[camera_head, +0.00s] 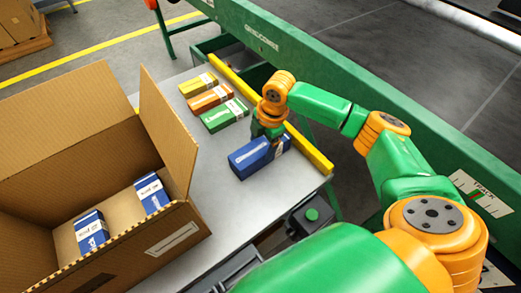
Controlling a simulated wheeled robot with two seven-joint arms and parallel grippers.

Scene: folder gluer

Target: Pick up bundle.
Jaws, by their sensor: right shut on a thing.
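A blue bundle (252,157) lies at the right end of the grey table, near the yellow rail. My right gripper (268,140) is over its right part and shut on it; the fingertips are partly hidden by the wrist and the bundle. I cannot tell whether the bundle is lifted off the table. A green bundle (224,116), an orange bundle (209,98) and a yellow bundle (198,85) lie in a row farther back. My left gripper is not in view.
An open cardboard box (172,232) stands at the left with two blue bundles (152,194) inside and its flaps up. A yellow rail (308,148) edges the grey table (226,205). A green machine beam (345,72) runs behind.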

